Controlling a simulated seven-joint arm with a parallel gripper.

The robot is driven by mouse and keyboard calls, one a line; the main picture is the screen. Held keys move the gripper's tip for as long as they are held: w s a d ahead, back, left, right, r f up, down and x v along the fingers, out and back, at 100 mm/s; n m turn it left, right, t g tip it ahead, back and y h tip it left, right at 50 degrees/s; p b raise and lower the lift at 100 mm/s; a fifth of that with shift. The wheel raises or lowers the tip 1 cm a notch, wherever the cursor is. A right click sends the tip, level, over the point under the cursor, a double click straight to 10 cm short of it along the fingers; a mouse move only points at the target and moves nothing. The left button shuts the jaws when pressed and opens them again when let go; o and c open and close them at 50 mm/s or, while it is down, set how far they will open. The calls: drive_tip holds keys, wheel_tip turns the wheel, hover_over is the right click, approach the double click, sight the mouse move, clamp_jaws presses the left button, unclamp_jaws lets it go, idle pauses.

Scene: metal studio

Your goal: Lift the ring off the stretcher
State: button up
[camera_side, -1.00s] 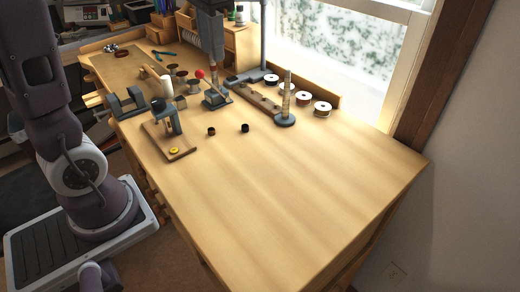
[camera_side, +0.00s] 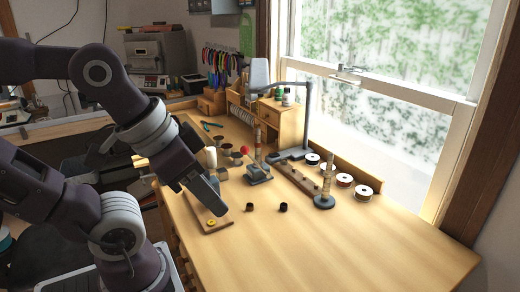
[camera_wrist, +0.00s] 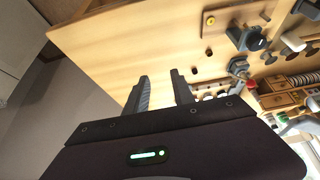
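The stretcher (camera_side: 259,174) is a grey-based bench tool with a tall, banded post and a red-knobbed lever. It stands near the middle of the bench in the side view and seems to show small at the right of the wrist view (camera_wrist: 239,67). I cannot make out the ring on its post. My gripper (camera_side: 219,210) hangs low in front of the stretcher, to its left, over a small wooden board. In the wrist view its two fingers (camera_wrist: 160,90) stand apart with nothing between them, so it is open and away from the stretcher.
A banded mandrel on a round base (camera_side: 325,188) stands right of the stretcher, near several wire spools (camera_side: 345,180). Two small black cylinders (camera_side: 283,207) lie in front. The small board (camera_side: 212,228) carries a yellow disc. The bench's right front (camera_side: 360,250) is clear.

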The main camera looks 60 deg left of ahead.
idle(0.4)
drive_tip(key=shift+o, duration=0.9)
drive_tip(key=w+r+h, duration=0.1)
drive_tip(key=w+h, duration=0.1)
drive_tip(key=w, duration=0.3)
drive_tip(key=n+t+y, duration=0.2)
drive_tip(key=y, duration=0.1)
approach(256, 142)
drive_tip(key=shift+x, duration=4.45)
